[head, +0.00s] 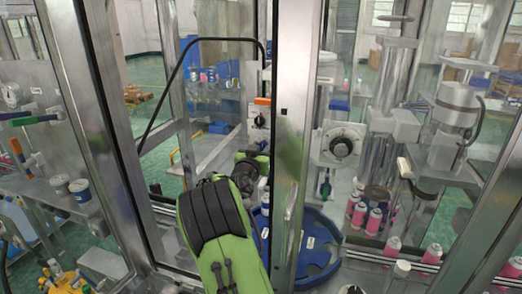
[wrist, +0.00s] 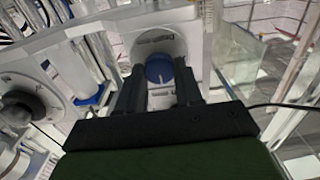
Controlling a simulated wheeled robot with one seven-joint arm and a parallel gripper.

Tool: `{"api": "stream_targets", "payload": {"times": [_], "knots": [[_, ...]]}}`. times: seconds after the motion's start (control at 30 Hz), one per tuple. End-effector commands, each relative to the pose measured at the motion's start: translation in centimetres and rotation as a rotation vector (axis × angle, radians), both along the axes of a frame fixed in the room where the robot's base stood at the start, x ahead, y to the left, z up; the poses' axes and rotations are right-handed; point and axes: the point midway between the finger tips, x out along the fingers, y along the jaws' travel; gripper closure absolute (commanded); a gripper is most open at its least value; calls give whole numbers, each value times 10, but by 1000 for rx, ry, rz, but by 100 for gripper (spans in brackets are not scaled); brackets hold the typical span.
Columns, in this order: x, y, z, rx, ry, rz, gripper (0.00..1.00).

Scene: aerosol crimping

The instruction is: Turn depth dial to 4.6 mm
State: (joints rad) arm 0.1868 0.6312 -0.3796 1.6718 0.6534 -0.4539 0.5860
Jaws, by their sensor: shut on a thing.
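In the wrist view a round blue knob (wrist: 159,66) with a white pointer line sits on a pale round dial face (wrist: 150,44); its printed lettering is too blurred to read. The dark fingers of my gripper (wrist: 160,80) flank the knob and are shut on it. In the head view a white plate (head: 328,158) carries a dial with a black knob (head: 341,147), right of the metal post. My fingertips are hidden in the head view. The dial reading cannot be made out.
A thick metal post (head: 292,130) stands just right of my wrist. A blue round tray (head: 318,262) lies below. Pink cans (head: 374,221) stand at the right beside metal columns. A small panel with an orange part (head: 262,101) is behind my wrist.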

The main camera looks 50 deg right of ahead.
Motion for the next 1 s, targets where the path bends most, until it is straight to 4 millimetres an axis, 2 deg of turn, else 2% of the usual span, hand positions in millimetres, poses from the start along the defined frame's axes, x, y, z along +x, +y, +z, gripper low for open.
{"api": "stream_targets", "payload": {"times": [0.37,1.0], "knots": [[0,1,-1,-58,110,1,95],[3,2,-1,-327,628,1,95]]}}
